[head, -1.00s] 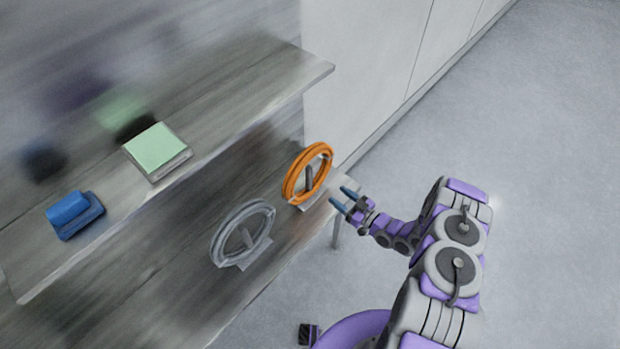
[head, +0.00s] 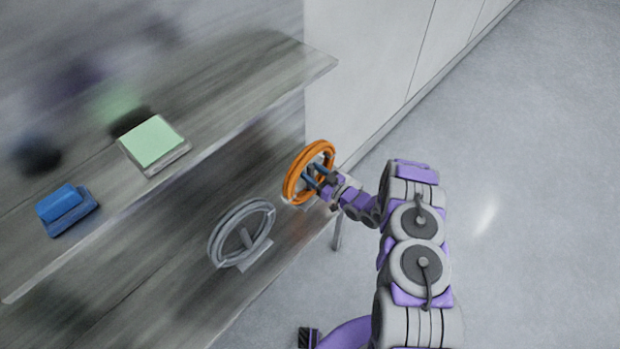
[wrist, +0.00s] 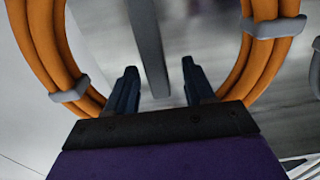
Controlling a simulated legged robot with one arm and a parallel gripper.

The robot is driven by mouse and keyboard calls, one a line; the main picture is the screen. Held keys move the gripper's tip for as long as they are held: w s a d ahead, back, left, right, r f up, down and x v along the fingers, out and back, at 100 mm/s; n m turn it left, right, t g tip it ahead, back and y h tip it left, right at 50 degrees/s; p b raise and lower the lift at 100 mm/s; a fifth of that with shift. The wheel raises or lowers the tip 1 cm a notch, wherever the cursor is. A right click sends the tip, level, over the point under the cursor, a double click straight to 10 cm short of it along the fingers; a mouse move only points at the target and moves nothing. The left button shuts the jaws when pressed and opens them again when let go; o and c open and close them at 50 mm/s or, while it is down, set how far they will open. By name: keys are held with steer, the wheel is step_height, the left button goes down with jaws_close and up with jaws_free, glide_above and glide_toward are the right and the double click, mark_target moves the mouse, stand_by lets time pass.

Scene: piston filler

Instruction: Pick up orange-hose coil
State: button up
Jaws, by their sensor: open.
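The orange-hose coil (head: 289,183) stands upright on a small holder at the right end of the lower shelf. In the wrist view its orange strands (wrist: 262,62), bound by grey bands, show to the left and right of my gripper (wrist: 160,88). My gripper also shows in the head view (head: 313,178), at the middle of the coil. Its two dark fingers are apart, with a grey upright post (wrist: 148,45) of the holder between or beyond them. I cannot tell whether the fingers touch the post. No orange strand is between the fingers.
A grey coil (head: 216,240) stands on a similar holder to the left on the lower shelf (head: 180,285). The upper shelf (head: 245,95) holds a green pad (head: 152,142) and a blue object (head: 62,205). Open floor (head: 530,170) lies to the right.

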steer(key=x, duration=0.3)
steer(key=shift+w+a+r+b, duration=0.1)
steer(key=shift+w+r+b, duration=0.1)
steer(key=shift+w+b, duration=0.15)
steer(key=shift+c, duration=0.5)
jaws_close()
